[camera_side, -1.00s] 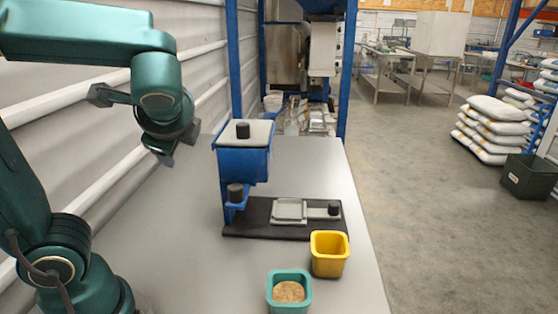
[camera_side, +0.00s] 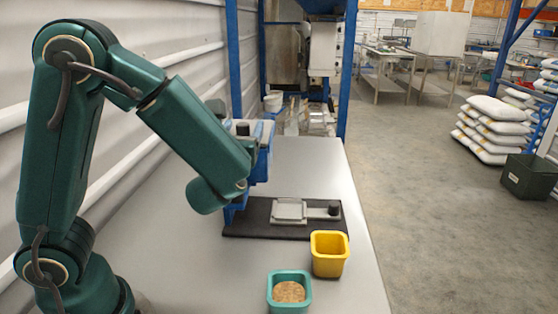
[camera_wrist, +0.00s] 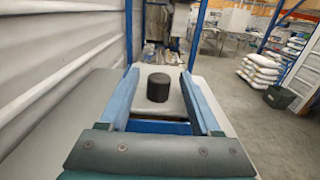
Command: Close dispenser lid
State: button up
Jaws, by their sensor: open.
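The blue dispenser hopper (camera_side: 262,165) stands on the table, partly hidden behind my arm in the side view. Its pale grey lid (camera_wrist: 175,108) carries a black round knob (camera_wrist: 157,87). In the wrist view the lid lies ahead of me, with a strip of blue hopper (camera_wrist: 160,128) showing at its near edge. I cannot tell whether the lid sits fully shut. My gripper (camera_wrist: 159,73) is open, its two bluish fingers on either side of the knob with clear gaps. In the side view my forearm hides most of the gripper.
A black base (camera_side: 268,231) with a grey plate (camera_side: 289,211) lies below the hopper. A yellow cup (camera_side: 329,255) and a teal cup (camera_side: 289,300) of brown material stand at the front. A white ribbed wall (camera_side: 20,115) runs along the left.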

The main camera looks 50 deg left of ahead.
jog(key=shift+x, duration=1.85)
jog(key=shift+c, duration=0.3)
grip_shut()
